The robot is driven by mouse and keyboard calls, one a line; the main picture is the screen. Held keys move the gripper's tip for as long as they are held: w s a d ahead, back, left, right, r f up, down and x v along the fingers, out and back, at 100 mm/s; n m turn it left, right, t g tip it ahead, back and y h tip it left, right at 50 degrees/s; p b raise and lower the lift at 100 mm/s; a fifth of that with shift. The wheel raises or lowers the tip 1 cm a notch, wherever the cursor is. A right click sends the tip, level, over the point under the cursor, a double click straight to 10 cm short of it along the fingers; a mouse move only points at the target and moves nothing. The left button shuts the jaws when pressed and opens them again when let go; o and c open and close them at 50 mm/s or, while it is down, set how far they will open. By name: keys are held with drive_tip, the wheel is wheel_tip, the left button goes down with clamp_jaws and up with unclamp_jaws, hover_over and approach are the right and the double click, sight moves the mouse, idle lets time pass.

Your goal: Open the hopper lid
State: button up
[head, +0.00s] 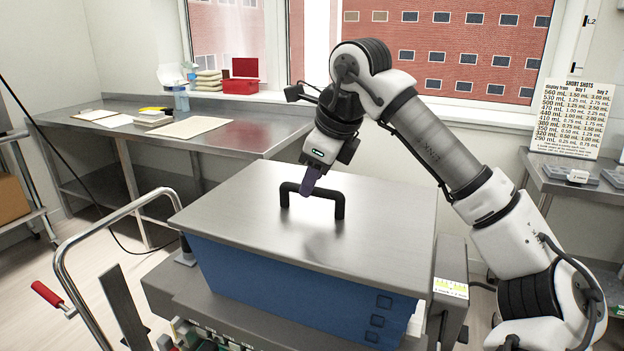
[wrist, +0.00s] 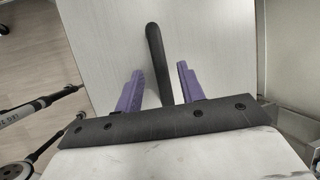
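The hopper lid (head: 385,215) is a flat brushed-metal plate lying closed on the blue hopper (head: 270,290). A black U-shaped handle (head: 338,206) stands on the lid's top. My gripper (head: 308,189) points down at the handle, with its purple fingers at the handle's bar in the head view. In the wrist view my gripper (wrist: 160,70) is open, with one finger on each side of the black handle (wrist: 155,45). Gaps show between both fingers and the bar. The lid (wrist: 215,40) fills the background there. The exact finger height against the bar is hard to tell.
A cart's metal rail (head: 90,270) with a red grip is at the left. A chart (head: 572,117) stands on a right side table. The space above the lid is free.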

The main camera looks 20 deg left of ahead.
drive_tip(key=shift+x, duration=0.8)
drive_tip(key=shift+c, duration=0.5)
clamp_jaws()
